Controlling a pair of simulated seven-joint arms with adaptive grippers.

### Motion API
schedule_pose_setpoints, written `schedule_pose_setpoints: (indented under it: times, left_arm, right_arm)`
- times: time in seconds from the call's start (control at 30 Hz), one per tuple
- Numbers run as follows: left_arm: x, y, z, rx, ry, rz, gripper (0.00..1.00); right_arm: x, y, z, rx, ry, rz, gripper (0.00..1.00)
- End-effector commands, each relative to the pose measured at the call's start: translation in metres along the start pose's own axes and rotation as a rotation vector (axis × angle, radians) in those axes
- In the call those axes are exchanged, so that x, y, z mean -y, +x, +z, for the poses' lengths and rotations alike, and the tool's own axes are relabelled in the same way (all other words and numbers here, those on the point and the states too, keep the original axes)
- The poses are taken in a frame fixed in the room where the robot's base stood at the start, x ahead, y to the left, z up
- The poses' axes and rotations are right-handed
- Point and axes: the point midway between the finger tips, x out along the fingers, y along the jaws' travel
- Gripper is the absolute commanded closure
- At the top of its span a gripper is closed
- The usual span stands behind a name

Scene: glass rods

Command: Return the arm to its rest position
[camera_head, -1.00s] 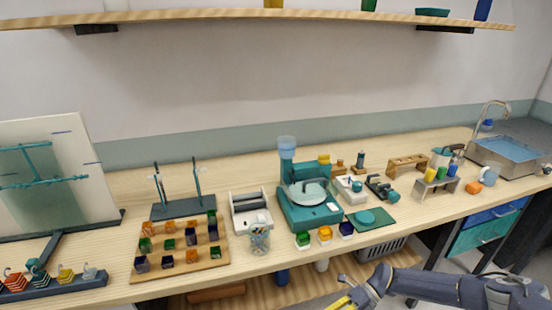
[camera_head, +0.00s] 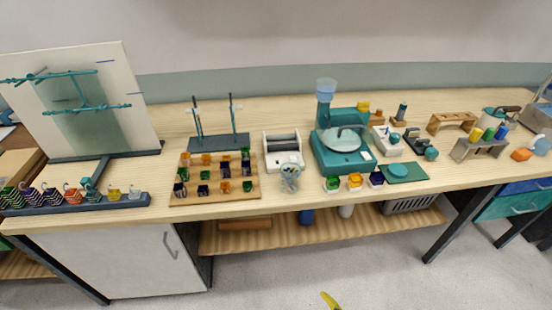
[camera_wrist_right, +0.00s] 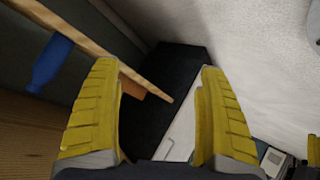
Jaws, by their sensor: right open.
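My right gripper (camera_head: 330,300) shows only as a yellow fingertip at the bottom edge of the head view, in front of the bench and below its top. The rest of my right arm is outside that view. In the right wrist view my right gripper (camera_wrist_right: 158,68) has its two yellow fingers wide apart, with nothing between them. My left gripper is not in view.
The wooden bench (camera_head: 230,217) carries a clear cup (camera_head: 290,180) of thin pieces, a teal machine (camera_head: 340,155), a rack of coloured cubes (camera_head: 215,196) and a hook rail (camera_head: 75,204). A lower shelf (camera_head: 255,240) holds a blue bottle (camera_wrist_right: 52,62). The floor in front is clear.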

Motion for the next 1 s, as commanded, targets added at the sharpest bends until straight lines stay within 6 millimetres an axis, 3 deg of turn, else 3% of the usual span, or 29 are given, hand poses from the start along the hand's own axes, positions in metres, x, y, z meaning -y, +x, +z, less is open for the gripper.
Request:
schedule_pose_setpoints:
  times: [0.03, 0.2, 0.4, 0.6, 0.7, 0.83, 1.0]
  left_arm:
    - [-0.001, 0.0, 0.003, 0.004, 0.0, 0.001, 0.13]
    - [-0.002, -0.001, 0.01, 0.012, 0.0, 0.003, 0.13]
    - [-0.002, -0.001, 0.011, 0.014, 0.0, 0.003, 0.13]
    - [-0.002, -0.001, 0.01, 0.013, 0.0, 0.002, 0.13]
    - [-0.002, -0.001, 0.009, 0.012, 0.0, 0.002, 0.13]
    - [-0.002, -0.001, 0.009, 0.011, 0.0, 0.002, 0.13]
    - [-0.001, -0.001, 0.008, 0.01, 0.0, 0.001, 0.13]
  right_arm:
    - [0.023, -0.009, 0.026, 0.08, 0.078, 0.0, 0.23]
    - [0.09, -0.049, 0.098, 0.321, 0.299, -0.003, 0.23]
    - [0.175, -0.107, 0.158, 0.561, 0.517, -0.024, 0.23]
    - [0.24, -0.157, 0.188, 0.727, 0.665, -0.047, 0.23]
    - [0.261, -0.174, 0.195, 0.779, 0.71, -0.055, 0.23]
    - [0.276, -0.186, 0.199, 0.815, 0.742, -0.062, 0.23]
    - [0.281, -0.19, 0.201, 0.828, 0.753, -0.064, 0.23]
